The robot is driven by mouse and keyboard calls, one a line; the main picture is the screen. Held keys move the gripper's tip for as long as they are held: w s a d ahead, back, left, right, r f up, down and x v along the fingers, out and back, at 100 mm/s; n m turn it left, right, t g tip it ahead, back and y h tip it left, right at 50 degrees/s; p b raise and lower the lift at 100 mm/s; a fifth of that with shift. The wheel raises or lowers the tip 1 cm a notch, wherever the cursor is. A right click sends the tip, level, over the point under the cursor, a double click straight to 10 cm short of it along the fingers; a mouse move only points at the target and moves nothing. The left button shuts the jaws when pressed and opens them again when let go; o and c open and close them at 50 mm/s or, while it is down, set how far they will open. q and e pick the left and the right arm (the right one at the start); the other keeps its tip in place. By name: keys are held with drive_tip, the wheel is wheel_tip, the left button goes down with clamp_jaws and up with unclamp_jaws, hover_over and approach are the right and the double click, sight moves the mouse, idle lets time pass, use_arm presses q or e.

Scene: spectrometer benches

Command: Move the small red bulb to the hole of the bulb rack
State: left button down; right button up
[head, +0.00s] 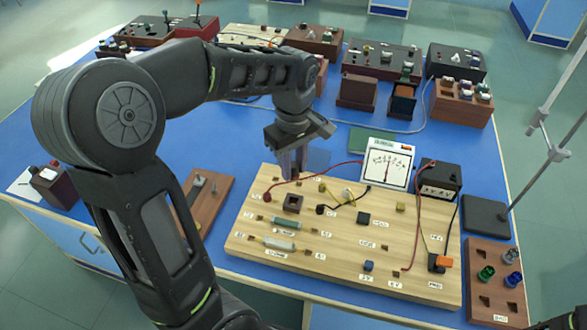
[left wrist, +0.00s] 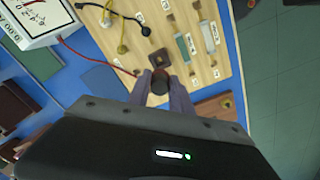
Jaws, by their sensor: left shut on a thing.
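My left gripper (head: 291,172) points down over the back left part of the wooden circuit board. In the left wrist view its fingers are shut on a dark reddish-brown round thing (left wrist: 159,82), which I take for the small red bulb; in the head view the fingers hide it. A dark square socket (head: 292,203) on the board lies just in front of the gripper and also shows in the wrist view (left wrist: 160,58).
The circuit board (head: 330,255) carries resistors, small blocks and wires. A white meter (head: 388,163) and black box (head: 440,178) stand at its back right. A dark stand base (head: 486,215) with a metal rod is behind the rack. Several instrument boxes line the table's back.

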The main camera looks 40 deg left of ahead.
idle(0.5)
use_arm(q)
drive_tip(key=shift+r+p, duration=1.2)
drive_tip(key=shift+r, duration=0.3)
drive_tip(key=w+d+f+m, duration=0.5)
drive_tip(key=w+d+m, duration=0.5)
drive_tip(key=d+m, duration=0.2)
drive_tip(key=shift+w+m, duration=0.15)
drive_tip(key=shift+m, duration=0.95)
drive_tip(key=shift+d, duration=0.2)
